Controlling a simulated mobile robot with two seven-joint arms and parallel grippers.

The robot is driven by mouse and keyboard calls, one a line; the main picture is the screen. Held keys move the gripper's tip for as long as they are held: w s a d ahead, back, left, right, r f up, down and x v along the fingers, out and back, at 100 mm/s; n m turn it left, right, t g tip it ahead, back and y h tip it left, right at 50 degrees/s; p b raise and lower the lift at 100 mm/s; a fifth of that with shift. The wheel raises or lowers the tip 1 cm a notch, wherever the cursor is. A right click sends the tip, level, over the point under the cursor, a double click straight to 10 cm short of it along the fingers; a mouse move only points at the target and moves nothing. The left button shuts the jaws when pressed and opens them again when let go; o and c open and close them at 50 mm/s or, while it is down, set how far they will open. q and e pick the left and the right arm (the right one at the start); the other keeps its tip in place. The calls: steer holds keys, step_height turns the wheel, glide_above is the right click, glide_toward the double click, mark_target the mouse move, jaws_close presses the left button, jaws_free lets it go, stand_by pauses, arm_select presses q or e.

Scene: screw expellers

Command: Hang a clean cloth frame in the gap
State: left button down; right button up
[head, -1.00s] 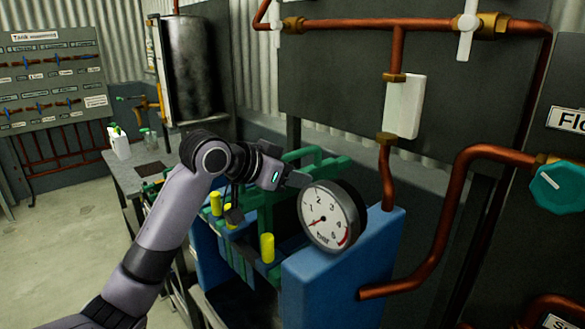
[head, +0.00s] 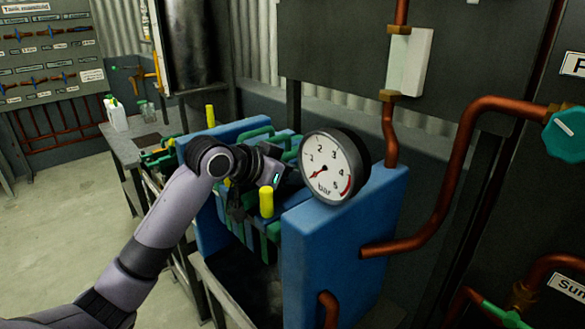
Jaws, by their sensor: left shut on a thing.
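The filter press has blue end blocks, the near one (head: 345,240) and the far one (head: 222,138). Green cloth frames (head: 255,133) hang in a row between them, with yellow posts (head: 266,202) beside. My left gripper (head: 286,178) is over the row, just left of the gauge, shut on a green frame (head: 290,155). That frame sits low, about level with its neighbours. The fingertips and the frame's lower part are largely hidden, so I cannot tell whether it rests on the rails. My right gripper is not in view.
A round pressure gauge (head: 335,166) stands on the near block, close to my left gripper. Copper pipes (head: 440,215) run on the right. A grey bench (head: 125,158) with bottles (head: 116,112) and a green item (head: 160,158) is behind left. Open floor lies left.

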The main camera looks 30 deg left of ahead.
arm_select(q)
steer(key=shift+f, duration=0.15)
steer(key=c, duration=0.8)
jaws_free()
steer(key=shift+o, duration=0.4)
steer(key=shift+f, duration=0.1)
steer(key=shift+s, duration=0.1)
steer(key=shift+v, duration=3.55)
